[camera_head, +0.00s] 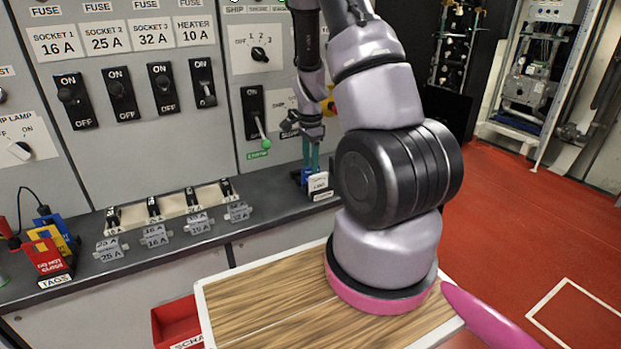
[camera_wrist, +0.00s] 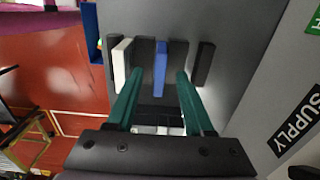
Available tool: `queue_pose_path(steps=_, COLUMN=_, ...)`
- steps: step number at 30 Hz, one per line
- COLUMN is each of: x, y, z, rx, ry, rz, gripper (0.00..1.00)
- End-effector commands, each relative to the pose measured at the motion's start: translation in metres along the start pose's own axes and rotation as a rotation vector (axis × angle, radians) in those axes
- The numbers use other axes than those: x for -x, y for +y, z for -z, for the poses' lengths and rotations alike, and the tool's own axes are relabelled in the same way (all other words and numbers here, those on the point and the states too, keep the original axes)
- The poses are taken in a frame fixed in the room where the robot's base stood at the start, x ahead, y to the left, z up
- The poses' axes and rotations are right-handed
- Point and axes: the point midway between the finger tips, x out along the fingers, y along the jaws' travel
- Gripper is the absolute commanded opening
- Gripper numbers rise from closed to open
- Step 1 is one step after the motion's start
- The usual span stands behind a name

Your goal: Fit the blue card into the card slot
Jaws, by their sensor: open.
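The blue card (camera_wrist: 161,66) stands on edge in the wrist view, between a white card (camera_wrist: 122,62) and a black card (camera_wrist: 203,62). My gripper (camera_wrist: 157,76) is open, with one green finger on each side of the blue card and a gap to it on both sides. In the head view my gripper (camera_head: 312,160) points down over a small labelled holder (camera_head: 319,185) at the counter's right part. The cards there are mostly hidden by the fingers. I cannot make out the card slot in either view.
A grey counter (camera_head: 140,245) runs below the switch panel (camera_head: 130,60). Fuse blocks (camera_head: 155,212) and a tag rack (camera_head: 52,262) stand on it to the left. A wooden-topped table (camera_head: 265,300) and a red bin (camera_head: 176,322) are in front. The red floor at right is open.

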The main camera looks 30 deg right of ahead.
Motion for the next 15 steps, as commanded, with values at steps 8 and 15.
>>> queue_pose_path(steps=8, x=-0.021, y=0.000, z=0.000, rx=0.001, ry=0.000, rz=0.000, gripper=0.53)
queue_pose_path(steps=15, x=-0.020, y=0.000, z=0.000, rx=0.001, ry=0.000, rz=0.000, gripper=0.18)
